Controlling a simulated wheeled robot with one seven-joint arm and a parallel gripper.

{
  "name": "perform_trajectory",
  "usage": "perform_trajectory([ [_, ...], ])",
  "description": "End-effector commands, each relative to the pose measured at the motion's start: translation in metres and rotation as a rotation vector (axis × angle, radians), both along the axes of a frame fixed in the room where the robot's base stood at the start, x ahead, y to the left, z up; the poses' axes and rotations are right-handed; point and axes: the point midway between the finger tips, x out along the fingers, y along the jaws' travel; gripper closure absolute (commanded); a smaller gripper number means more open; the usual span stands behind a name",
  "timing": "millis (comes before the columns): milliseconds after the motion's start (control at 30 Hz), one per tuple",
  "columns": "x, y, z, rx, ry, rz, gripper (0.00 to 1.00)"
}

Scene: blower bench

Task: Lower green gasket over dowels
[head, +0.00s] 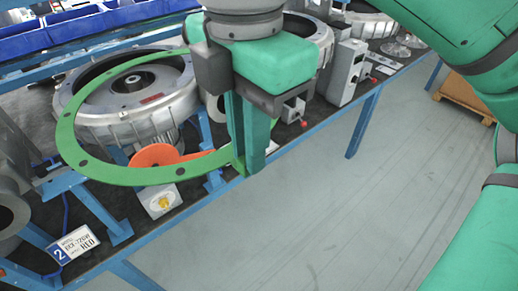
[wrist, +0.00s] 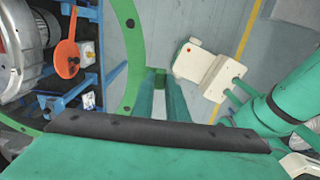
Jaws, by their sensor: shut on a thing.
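The green gasket (head: 125,178) is a large flat ring with small dark holes around it. My gripper (head: 250,168) is shut on the right side of its rim and holds it out to the left, above the bench. In the head view the ring overlaps a silver blower housing (head: 98,108) with a round hub in its middle. The gasket appears raised above the housing, but the exact gap is hard to judge. In the wrist view the gasket (wrist: 128,52) curves from the top down past my fingers (wrist: 160,85). I cannot make out the dowels in either view.
An orange disc with a handle (head: 153,155) and a small box with a yellow knob (head: 160,199) sit near the bench's front. More housings (head: 305,45) stand behind. Blue bins (head: 85,28) line the back.

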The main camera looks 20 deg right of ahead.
Motion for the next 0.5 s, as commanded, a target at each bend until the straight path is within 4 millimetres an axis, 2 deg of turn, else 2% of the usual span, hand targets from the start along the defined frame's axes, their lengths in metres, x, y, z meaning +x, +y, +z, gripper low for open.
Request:
perform_trajectory([
  [500,0.034,0.01,-0.001,0.0,-0.001,0.001,1.0],
])
